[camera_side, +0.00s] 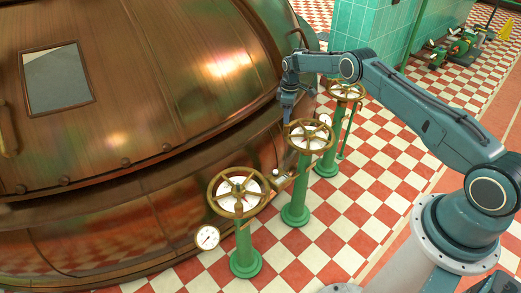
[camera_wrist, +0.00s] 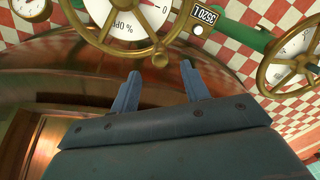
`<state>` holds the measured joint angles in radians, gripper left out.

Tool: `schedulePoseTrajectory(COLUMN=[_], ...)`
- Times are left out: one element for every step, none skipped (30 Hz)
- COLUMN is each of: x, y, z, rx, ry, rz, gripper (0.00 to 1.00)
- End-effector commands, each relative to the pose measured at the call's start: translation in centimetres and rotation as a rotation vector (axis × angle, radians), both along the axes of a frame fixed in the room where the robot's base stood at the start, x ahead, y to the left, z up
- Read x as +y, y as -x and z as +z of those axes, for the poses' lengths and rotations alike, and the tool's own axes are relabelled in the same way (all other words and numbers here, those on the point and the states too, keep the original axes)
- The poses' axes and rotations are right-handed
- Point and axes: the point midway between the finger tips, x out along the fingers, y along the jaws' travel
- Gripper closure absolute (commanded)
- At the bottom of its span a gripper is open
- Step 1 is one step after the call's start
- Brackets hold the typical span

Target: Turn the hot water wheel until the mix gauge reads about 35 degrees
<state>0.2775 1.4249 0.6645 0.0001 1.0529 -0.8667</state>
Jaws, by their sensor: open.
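Three brass handwheels with white dials stand on green posts in the side view: a near wheel (camera_side: 212,203), a middle wheel (camera_side: 293,141) and a far wheel (camera_side: 361,92). I cannot tell which is the hot water wheel. My gripper (camera_side: 287,117) is above the left rim of the middle wheel, pointing down. In the wrist view my gripper (camera_wrist: 158,84) is open, its two blue fingers apart and nothing between them. A brass wheel (camera_wrist: 100,42) with a printed dial lies just beyond the fingertips. I cannot tell which gauge is the mix gauge; readings are too small.
The large copper kettle (camera_side: 140,100) fills the left, close to the gripper. A round white gauge (camera_side: 207,237) hangs by the near wheel. The wrist view shows a black number counter (camera_wrist: 203,16) and another wheel (camera_wrist: 262,75) at right. Checkered floor (camera_side: 345,220) is open on the right.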

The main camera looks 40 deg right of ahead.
Motion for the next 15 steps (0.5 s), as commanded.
schedulePoseTrajectory(x=[0.0,0.0,0.0,0.0,0.0,0.0,0.0,0.0,0.0,0.0,0.0,0.0,0.0,0.0,0.0], y=[0.0,0.1,0.0,0.0,0.0,0.0,0.0,0.1,0.0,0.1,0.1,0.0,0.0,0.0,0.0], z=[-0.8,-1.2,-1.7,-2.1,-2.5,-2.9,-3.3,-3.7,-4.1,-4.5,-4.8,-5.1,-5.4,-5.6,-5.9], rx=[0.001,0.001,0.001,0.000,0.001,0.000,0.000,0.001,0.000,0.000,0.000,-0.001,0.000,0.000,-0.001], ry=[0.000,0.000,0.000,0.000,0.000,0.000,0.000,0.000,0.000,0.000,0.000,0.000,0.000,0.000,0.000], rz=[0.000,0.000,0.000,0.000,0.000,0.000,0.000,0.000,0.000,0.000,0.000,0.000,0.000,0.000,0.000], gripper=[0.54,0.54,0.54,0.54,0.54,0.54,0.54,0.54,0.54,0.54,0.54,0.54,0.54,0.54,0.54])
